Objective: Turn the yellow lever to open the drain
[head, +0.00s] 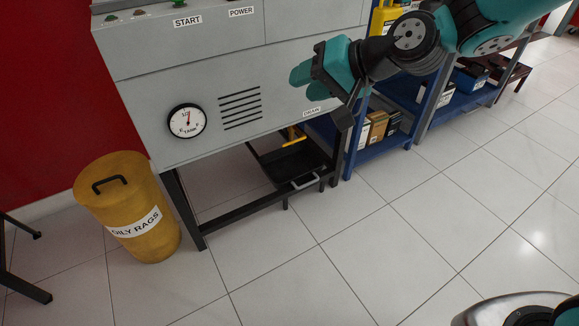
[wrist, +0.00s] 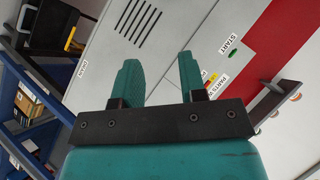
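The yellow lever (head: 293,134) sits under the lower edge of the grey cabinet, below and left of the DRAIN label (head: 312,111). In the wrist view the lever (wrist: 70,38) shows small at the upper left, near the DRAIN label (wrist: 83,68). My gripper (head: 301,74) is in front of the cabinet, above the lever and apart from it. In the wrist view my gripper (wrist: 158,66) has its two teal fingers spread with nothing between them. The lever's pivot and the drain itself are not clear to see.
A black tray (head: 280,166) with a grey handle (head: 305,182) is under the cabinet, between its dark legs. A yellow OILY RAGS bin (head: 125,205) stands left. A blue shelf (head: 405,95) with boxes stands right. The tiled floor (head: 400,240) in front is clear.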

